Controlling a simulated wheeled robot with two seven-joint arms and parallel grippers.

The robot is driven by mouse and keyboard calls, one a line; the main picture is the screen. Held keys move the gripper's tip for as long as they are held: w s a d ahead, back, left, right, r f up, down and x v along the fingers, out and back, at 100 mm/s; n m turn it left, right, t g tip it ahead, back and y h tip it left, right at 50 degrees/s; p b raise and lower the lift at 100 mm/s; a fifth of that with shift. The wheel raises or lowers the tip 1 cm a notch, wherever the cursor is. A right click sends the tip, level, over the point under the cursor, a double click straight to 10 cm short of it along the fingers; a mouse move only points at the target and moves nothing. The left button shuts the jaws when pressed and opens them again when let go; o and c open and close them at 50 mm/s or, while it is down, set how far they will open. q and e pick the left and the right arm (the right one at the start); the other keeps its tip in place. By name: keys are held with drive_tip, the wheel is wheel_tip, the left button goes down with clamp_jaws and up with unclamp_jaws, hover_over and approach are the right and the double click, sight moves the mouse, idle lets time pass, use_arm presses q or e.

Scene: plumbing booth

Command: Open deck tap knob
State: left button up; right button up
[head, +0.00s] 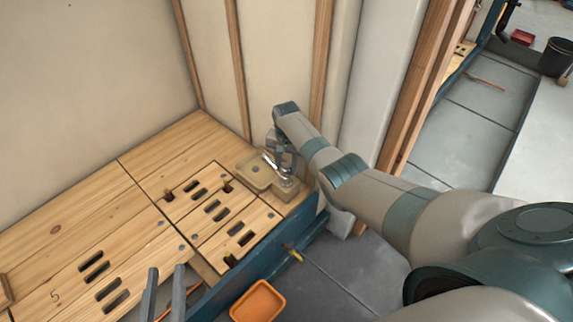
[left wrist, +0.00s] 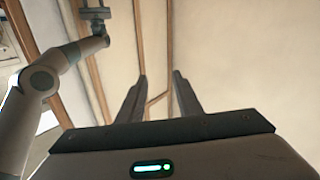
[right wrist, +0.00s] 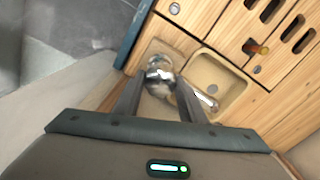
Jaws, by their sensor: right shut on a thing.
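The chrome deck tap stands on a small tan block beside a shallow basin (head: 254,172). In the right wrist view its round knob (right wrist: 160,72) sits between my right gripper's fingertips (right wrist: 159,84), and its spout (right wrist: 206,101) points toward the basin, partly behind a finger. My right gripper (head: 279,160) reaches down over the tap in the head view and is shut on the knob. The tap's lower body is mostly hidden. My left gripper (head: 163,275) is open and empty over the front of the wooden deck; its parted fingers show in the left wrist view (left wrist: 160,80).
The wooden deck (head: 100,235) has slotted panels (head: 215,205) left of the basin. An orange tray (head: 257,301) lies below the deck's blue front edge (head: 262,268). A studded wall (head: 275,65) rises close behind the tap.

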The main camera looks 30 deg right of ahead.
drive_tip(key=n+p, duration=0.2)
drive_tip(key=n, duration=0.3)
drive_tip(key=shift+w+r, duration=0.1)
drive_tip(key=n, duration=0.2)
drive_tip(key=shift+a+n, duration=0.1)
drive_tip(key=shift+n, duration=0.3)
use_arm(q)
wheel_tip(320, 180, down, 9)
drive_tip(key=s+a+g+y, duration=0.2)
drive_tip(key=g, duration=0.4)
drive_tip(key=shift+s+a+f, duration=0.15)
drive_tip(key=shift+s+a, duration=0.05)
drive_tip(key=shift+a, duration=0.15)
use_arm(e)
drive_tip(key=shift+n, duration=1.2)
use_arm(q)
drive_tip(key=shift+p, duration=0.3)
use_arm(e)
drive_tip(key=o, duration=1.1)
drive_tip(key=shift+c, duration=0.2)
